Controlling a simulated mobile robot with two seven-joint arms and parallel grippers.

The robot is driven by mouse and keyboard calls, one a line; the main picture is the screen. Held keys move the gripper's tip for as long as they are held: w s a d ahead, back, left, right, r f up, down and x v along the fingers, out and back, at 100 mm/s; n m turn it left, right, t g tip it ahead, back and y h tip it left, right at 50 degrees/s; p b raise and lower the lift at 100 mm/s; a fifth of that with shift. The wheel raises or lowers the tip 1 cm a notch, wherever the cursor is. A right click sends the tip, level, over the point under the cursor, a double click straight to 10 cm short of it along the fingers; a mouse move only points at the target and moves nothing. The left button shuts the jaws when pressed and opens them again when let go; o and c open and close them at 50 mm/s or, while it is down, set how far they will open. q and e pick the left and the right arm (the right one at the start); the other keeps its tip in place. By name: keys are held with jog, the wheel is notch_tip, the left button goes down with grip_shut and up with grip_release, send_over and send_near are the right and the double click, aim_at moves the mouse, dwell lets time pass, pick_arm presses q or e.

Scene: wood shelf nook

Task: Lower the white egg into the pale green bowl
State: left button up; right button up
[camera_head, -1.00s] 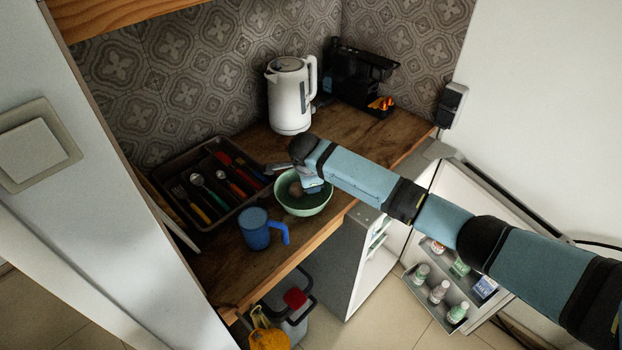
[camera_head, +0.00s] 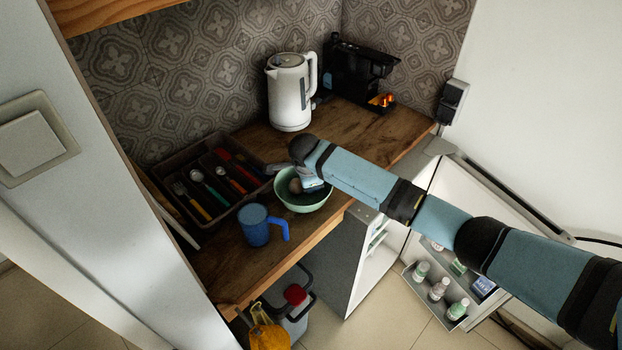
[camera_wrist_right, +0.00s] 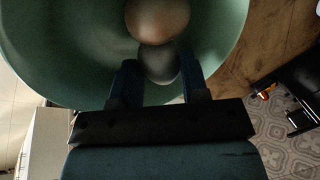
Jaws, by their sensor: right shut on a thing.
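The pale green bowl (camera_head: 318,202) stands on the wooden counter and fills much of the right wrist view (camera_wrist_right: 60,70). My right gripper (camera_wrist_right: 157,82) reaches into the bowl's opening with its fingers pointing in. It is shut on an egg (camera_wrist_right: 158,64) that looks grey in shadow, which I take as the white egg. A brownish egg (camera_wrist_right: 157,18) lies just beyond it inside the bowl; the two overlap in this view, and I cannot tell whether they touch. In the head view one rounded egg shape (camera_head: 296,186) shows beside the gripper (camera_head: 308,186). My left gripper is not in view.
A blue mug (camera_head: 255,226) stands in front left of the bowl. A cutlery tray (camera_head: 236,207) lies close on the left. A white kettle (camera_head: 289,95) and a black coffee machine (camera_head: 352,75) stand behind. An open fridge door (camera_head: 440,250) is at the right.

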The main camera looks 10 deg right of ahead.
jog(key=o, duration=1.1)
